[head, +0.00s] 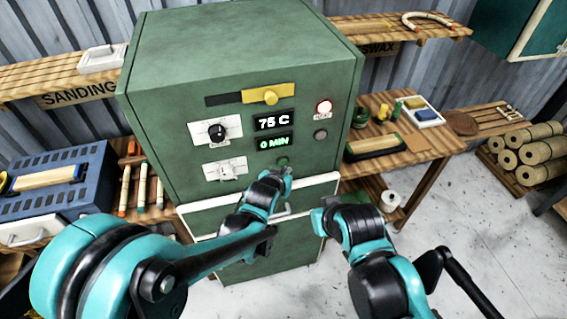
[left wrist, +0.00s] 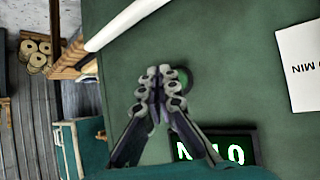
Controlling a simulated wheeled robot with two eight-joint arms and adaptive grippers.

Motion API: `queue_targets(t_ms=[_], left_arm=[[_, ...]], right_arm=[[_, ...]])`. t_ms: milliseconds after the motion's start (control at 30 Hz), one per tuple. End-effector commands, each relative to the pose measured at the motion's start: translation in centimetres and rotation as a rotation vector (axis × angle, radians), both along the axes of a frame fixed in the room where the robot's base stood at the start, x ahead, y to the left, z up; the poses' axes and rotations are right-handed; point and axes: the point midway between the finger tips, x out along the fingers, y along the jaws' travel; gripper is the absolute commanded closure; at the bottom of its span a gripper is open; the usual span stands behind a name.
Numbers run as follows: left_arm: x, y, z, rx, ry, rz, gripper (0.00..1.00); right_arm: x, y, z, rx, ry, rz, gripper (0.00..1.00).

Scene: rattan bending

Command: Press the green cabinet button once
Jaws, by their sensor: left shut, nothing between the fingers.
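The green cabinet (head: 160,130) stands in the middle of the head view. Its green button (head: 283,161) sits on the front, below the "0 MIN" display (head: 274,143). My left gripper (head: 284,174) is shut and empty, with its tips just below the button in the head view. In the left wrist view the shut fingers (left wrist: 160,84) partly cover the green button (left wrist: 185,77). I cannot tell whether the tips touch it. My right gripper (head: 318,217) is small and dark at the lower middle, apart from the button; its jaw state is unclear.
A white handle bar crosses below the button. A blue machine (head: 60,185) stands left, a wooden table (head: 420,150) right.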

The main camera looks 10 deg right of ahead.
Motion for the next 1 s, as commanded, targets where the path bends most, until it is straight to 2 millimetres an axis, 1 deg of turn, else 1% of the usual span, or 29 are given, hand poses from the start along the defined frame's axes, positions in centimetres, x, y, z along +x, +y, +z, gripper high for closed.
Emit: queue_targets(t_ms=[367, 1000], left_arm=[[0.8, 0.1, 0.0, 0.000, 0.000, 0.000, 1.00], [1.2, 0.0, 0.0, -0.001, 0.000, 0.001, 1.00]], right_arm=[[0.0, 0.0, -0.3, 0.000, 0.000, 0.000, 1.00], [0.0, 0.0, -0.4, 0.000, 0.000, 0.000, 1.00]])
